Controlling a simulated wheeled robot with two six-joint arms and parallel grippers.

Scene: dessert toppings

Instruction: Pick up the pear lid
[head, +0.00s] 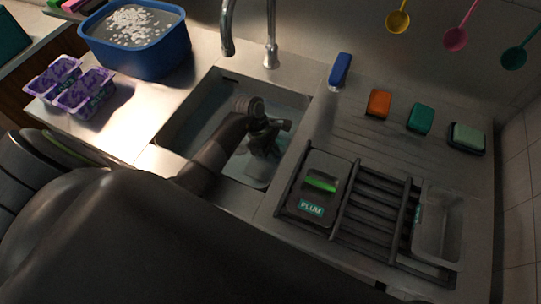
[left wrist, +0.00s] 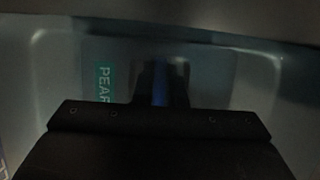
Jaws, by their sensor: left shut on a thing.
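The pear lid (left wrist: 210,78) shows in the left wrist view as a dim grey plate with a green PEAR label (left wrist: 103,84) and a blue handle (left wrist: 160,88). It lies low in the sink. My left gripper (head: 263,148) reaches down into the sink in the head view and is shut on the blue handle. In the head view my gripper and the dim light hide the lid, so I cannot tell whether it is clear of the sink floor. My right gripper is not in view.
The sink (head: 197,118) has raised walls and a tap (head: 271,45) behind it. Right of it, a rack (head: 372,215) holds a plum lid (head: 312,193) and a grey tub (head: 443,222). A blue basin (head: 150,58) and purple packs (head: 86,92) stand left. Sponges (head: 379,103) line the back.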

